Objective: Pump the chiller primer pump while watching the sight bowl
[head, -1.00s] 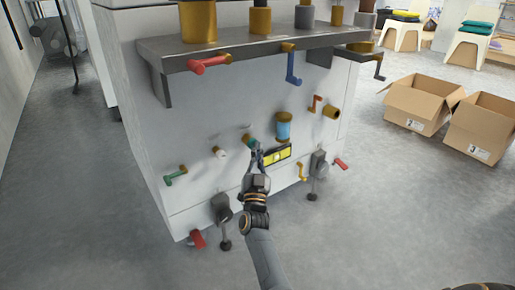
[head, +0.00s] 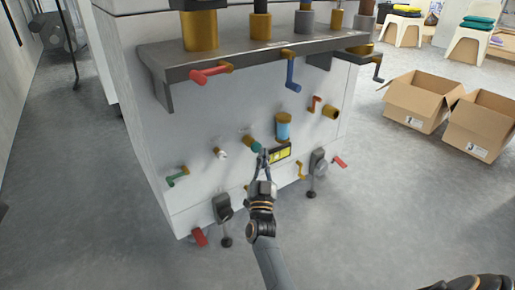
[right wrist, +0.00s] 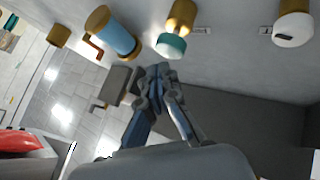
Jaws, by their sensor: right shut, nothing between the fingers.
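The sight bowl looks to be the clear blue cylinder with a brass cap (head: 283,129) on the machine's front; it shows in the right wrist view (right wrist: 119,38). A teal knob on a brass stem (head: 255,146), which looks like the primer pump, sticks out to its lower left; it is also in the right wrist view (right wrist: 171,46). My right gripper (head: 264,156) is shut and empty. Its fingertips are just below and beside the teal knob; I cannot tell whether they touch it. My left gripper is not in view.
A grey shelf with red (head: 208,75) and blue (head: 292,72) cranks juts out above. Cardboard boxes (head: 418,103) stand on the right; the floor before the machine is clear.

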